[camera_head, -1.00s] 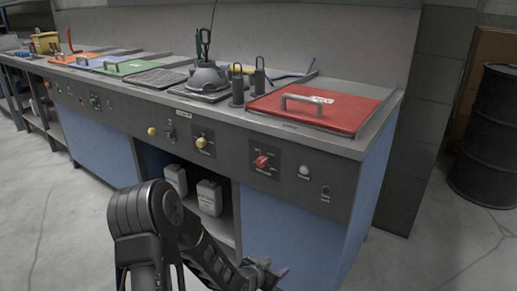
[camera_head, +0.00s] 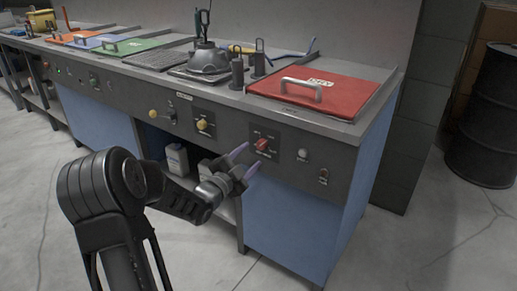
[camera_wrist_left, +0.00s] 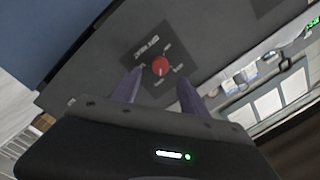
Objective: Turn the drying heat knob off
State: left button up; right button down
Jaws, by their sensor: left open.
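The red drying heat knob (camera_head: 262,145) sits on a dark square plate on the bench's front panel, below the red lid. In the left wrist view the red knob (camera_wrist_left: 160,66) shows ahead, between and beyond my fingertips. The lettering on its plate is too small to read surely. My left gripper (camera_head: 245,161) is open and empty, a little in front of the panel, just left of and below the knob. In the wrist view my left gripper's two fingers (camera_wrist_left: 160,84) are spread apart and not touching the knob. My right gripper is in neither view.
Yellow knobs (camera_head: 202,124) are on the panel to the left. A white button (camera_head: 302,153) and a small switch (camera_head: 323,176) are to the right. A red lid (camera_head: 325,90) lies on the benchtop. A black barrel (camera_head: 487,120) stands at the right.

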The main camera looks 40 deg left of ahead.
aim_at(260, 146)
pick_arm(q)
jog(key=w, duration=0.6)
jog(key=shift+w+a, duration=0.1)
jog(key=shift+a, duration=0.2)
jog(key=shift+c, duration=0.2)
grip_shut()
